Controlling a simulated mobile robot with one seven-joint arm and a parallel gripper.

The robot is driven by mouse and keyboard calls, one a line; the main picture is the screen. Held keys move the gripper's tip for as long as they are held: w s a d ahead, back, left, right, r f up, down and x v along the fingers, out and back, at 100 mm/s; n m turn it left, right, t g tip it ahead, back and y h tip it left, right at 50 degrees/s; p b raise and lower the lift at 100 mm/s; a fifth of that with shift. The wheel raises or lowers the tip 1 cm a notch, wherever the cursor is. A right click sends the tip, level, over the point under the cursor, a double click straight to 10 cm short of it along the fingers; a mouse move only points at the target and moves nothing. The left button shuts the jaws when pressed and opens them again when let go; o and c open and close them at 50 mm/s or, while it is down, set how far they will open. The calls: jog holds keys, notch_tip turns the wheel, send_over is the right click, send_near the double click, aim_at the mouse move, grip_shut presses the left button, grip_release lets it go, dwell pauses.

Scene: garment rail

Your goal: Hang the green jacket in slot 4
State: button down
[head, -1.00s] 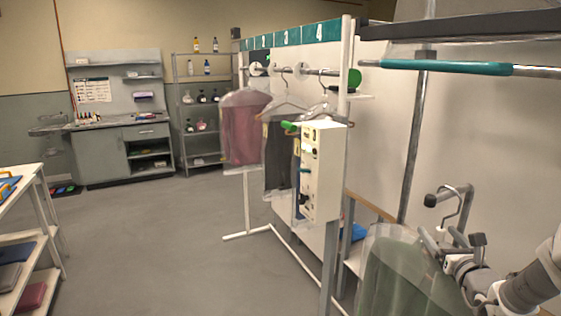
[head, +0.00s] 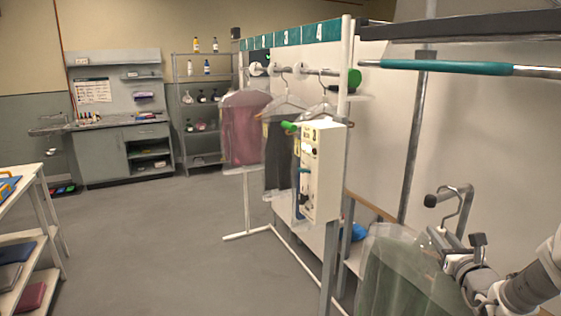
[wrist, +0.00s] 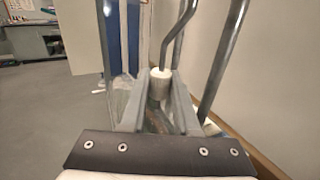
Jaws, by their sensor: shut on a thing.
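The green jacket (head: 405,272) hangs in a clear cover at the lower right of the head view, its lower part cut off by the frame. My gripper (head: 452,250) is at its top right. In the wrist view my gripper (wrist: 158,108) is shut on the hanger's neck, just below a white collar (wrist: 160,80). The hanger's metal hook (wrist: 178,35) rises above it. The slot 4 sign (head: 320,32) is the rightmost numbered teal panel above the garment rail (head: 318,71). The rail has white discs and a green end cap (head: 354,79).
A maroon garment (head: 243,133) and a dark garment (head: 281,150) hang in covers on the rail. A white control box (head: 321,170) stands at the rail's near end. A grey post (head: 411,150) and teal bar (head: 440,66) are nearer me. Open floor (head: 190,245) lies left.

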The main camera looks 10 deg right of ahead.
aim_at(444, 220)
jog(key=shift+r+p, duration=1)
jog(key=shift+r, duration=0.75)
jog(key=shift+s+d+p, duration=0.1)
jog(key=shift+s+d, duration=0.25)
jog(key=shift+s, duration=0.85)
jog(key=shift+s+d+p, duration=0.1)
jog(key=shift+s+d, duration=0.3)
jog(key=shift+s, duration=0.8)
jog(key=shift+s+d+p, duration=0.1)
jog(key=shift+s+d, duration=0.25)
jog(key=shift+s, duration=0.85)
jog(key=shift+a+f, duration=0.1)
